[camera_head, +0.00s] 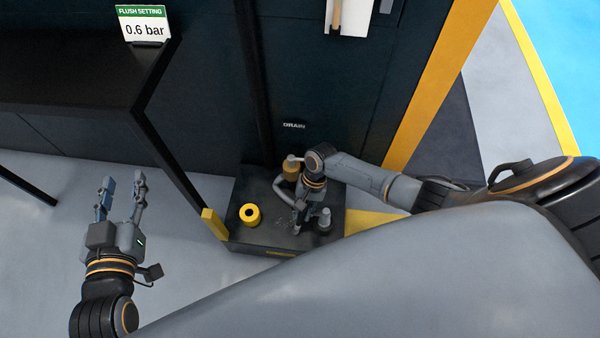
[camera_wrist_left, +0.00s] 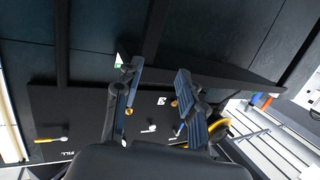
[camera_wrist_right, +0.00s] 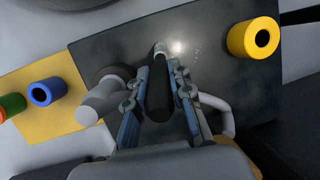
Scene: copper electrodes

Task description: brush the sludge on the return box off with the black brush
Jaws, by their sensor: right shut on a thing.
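The return box (camera_head: 232,222) is a dark box with a yellow label on the floor by the dark wall. It fills much of the right wrist view (camera_wrist_right: 100,48). Small pale specks (camera_wrist_right: 197,46), which look like the sludge, lie on its top. My right gripper (camera_head: 297,226) is over the box, shut on the black brush (camera_wrist_right: 159,96). The brush's dark handle sits between the fingers, its metal end pointing toward the box top; I cannot tell if it touches. My left gripper (camera_head: 124,180) is open and empty, left of the box, and faces a dark panel in the left wrist view.
A yellow ring (camera_head: 250,214) stands on the box top, left of my right gripper. Grey pipe parts (camera_wrist_right: 100,98) are close beside the right fingers. A blue ring (camera_wrist_right: 47,91) and a green ring (camera_wrist_right: 12,106) show on yellow. A black frame (camera_head: 165,140) stands between the arms.

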